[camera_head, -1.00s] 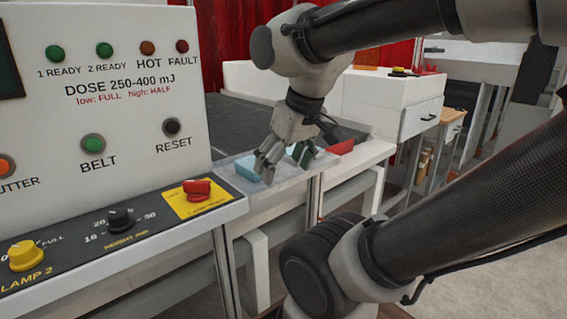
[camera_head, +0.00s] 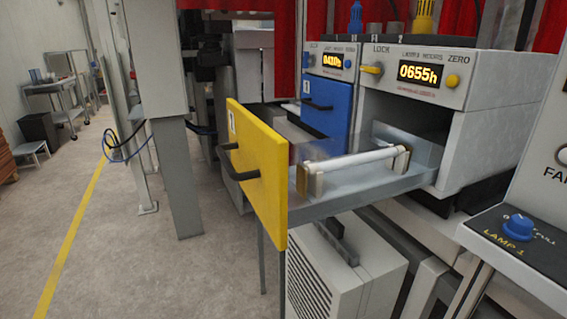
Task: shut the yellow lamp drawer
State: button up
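The yellow lamp drawer (camera_head: 265,190) is pulled far out of its white housing (camera_head: 490,140) at the right. Its yellow front has a dark bar handle (camera_head: 238,168) facing left. A tubular lamp with metal end blocks (camera_head: 350,168) lies in the drawer's grey tray (camera_head: 385,188). The housing's display reads 0655h, with a yellow lock knob (camera_head: 372,69) at its left and a yellow zero knob (camera_head: 453,81) at its right. My gripper is not in view now.
A blue drawer (camera_head: 329,105) beyond it looks shut. A grey post (camera_head: 178,175) stands left of the yellow front. A white vented box (camera_head: 340,270) sits below the drawer. Open floor (camera_head: 110,255) with a yellow line lies at the left. A control panel (camera_head: 515,235) is at the lower right.

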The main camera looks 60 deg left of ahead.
aim_at(271, 172)
jog(key=k+u, duration=0.1)
jog(key=u, duration=2.35)
jog(key=k+j+z, duration=0.1)
jog(key=j, duration=0.2)
jog(key=k+j, duration=0.1)
jog(key=j, duration=0.25)
jog(key=z, duration=0.05)
